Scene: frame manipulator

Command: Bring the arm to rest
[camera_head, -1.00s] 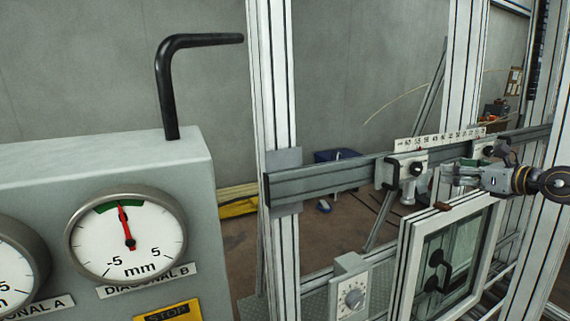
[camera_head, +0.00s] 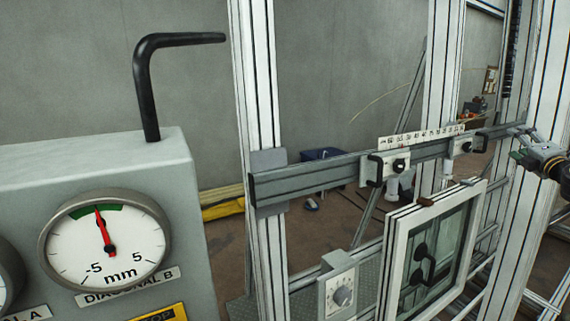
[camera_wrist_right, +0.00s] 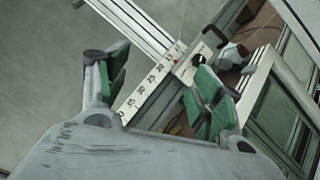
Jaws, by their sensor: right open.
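My right gripper (camera_head: 522,146) is at the right side of the head view, beside the right end of the grey rail. In the right wrist view the gripper (camera_wrist_right: 155,92) has its green-padded fingers spread apart, with nothing between them. The rail's scale strip (camera_wrist_right: 150,88) shows beyond the fingers. In the head view a carriage with a black handle (camera_head: 386,168) sits on the rail, left of and apart from the gripper. My left gripper is not in view.
The grey rail (camera_head: 320,174) crosses between white uprights (camera_head: 258,100). A white-framed window (camera_head: 440,250) stands below it. A grey gauge box (camera_head: 180,200) with a black bent lever (camera_head: 148,90) fills the left. The dial needle (camera_head: 105,232) points into the green band.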

